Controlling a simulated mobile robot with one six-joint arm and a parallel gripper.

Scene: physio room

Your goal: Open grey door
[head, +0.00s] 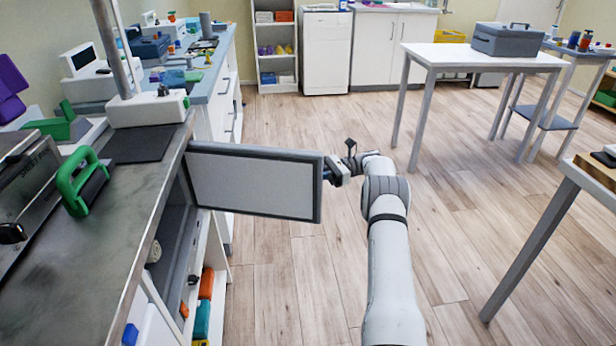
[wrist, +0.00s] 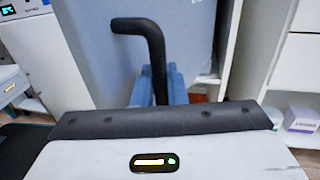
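The grey door (head: 255,182) stands swung out from the cabinet under the metal counter at left, its inside visible behind it. Its pale panel has a dark frame. In the wrist view the door's grey face (wrist: 95,50) fills the upper middle. A black bent handle (wrist: 152,45) rises in front of it. My gripper (head: 337,172) is at the door's free edge. In the wrist view its blue fingers (wrist: 175,85) sit on both sides of the handle's lower bar and appear shut on it. The fingertips are partly hidden.
The metal counter (head: 130,215) carries a green-handled tool (head: 82,180) and devices. Open shelves with coloured items lie below. White tables stand at right, one with a grey case (head: 502,40). The wooden floor (head: 290,120) between is clear.

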